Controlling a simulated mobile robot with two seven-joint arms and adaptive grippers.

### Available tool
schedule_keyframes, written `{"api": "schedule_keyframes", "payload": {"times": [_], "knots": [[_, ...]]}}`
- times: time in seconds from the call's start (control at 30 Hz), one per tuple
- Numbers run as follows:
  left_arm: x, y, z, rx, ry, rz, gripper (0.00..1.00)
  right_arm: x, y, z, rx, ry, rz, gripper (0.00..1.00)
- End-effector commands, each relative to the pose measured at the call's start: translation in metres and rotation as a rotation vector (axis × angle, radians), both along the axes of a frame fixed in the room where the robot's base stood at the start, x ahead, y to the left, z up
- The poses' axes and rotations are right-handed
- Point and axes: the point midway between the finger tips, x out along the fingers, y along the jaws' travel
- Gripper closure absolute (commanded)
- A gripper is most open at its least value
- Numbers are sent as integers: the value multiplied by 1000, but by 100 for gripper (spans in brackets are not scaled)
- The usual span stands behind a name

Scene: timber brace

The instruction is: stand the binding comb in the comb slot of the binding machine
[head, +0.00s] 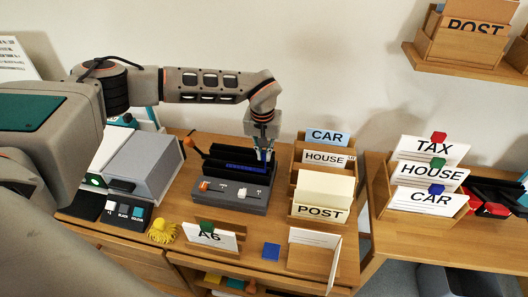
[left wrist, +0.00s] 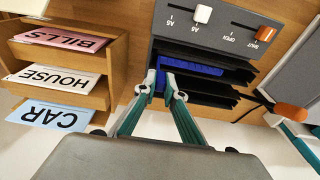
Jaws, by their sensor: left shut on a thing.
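The binding machine (head: 228,194) is a dark grey box with black slots along its top, standing on the wooden desk. Its panel (left wrist: 225,32) with a white and an orange slider shows in the left wrist view. The blue binding comb (head: 238,168) lies lengthwise along the machine's slots; it also shows in the left wrist view (left wrist: 204,70). My left gripper (head: 266,155) is shut on the comb's right end in the head view; its fingertips also show in the left wrist view (left wrist: 164,78). I cannot tell how deep the comb sits in the slot.
An orange-tipped lever (head: 188,142) rises at the machine's left. A grey device (head: 142,165) stands farther left. A wooden card sorter (head: 323,183) is close on the right. A blue block (head: 270,251) and an A6 card (head: 209,237) are in front.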

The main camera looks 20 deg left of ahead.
Motion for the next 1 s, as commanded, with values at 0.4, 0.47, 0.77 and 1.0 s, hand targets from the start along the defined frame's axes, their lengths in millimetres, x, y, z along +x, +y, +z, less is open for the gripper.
{"api": "schedule_keyframes", "payload": {"times": [0.4,0.47,0.77,1.0], "knots": [[0,0,-16,1,1,0,100,1,0,-7,0,-1,-1,60],[0,0,-18,1,1,0,100,1,0,-8,0,-1,-1,60],[0,0,-29,0,0,0,100,1,0,-13,0,-2,-1,60],[0,0,-38,1,1,0,100,1,-1,-17,0,-2,-1,60]]}}
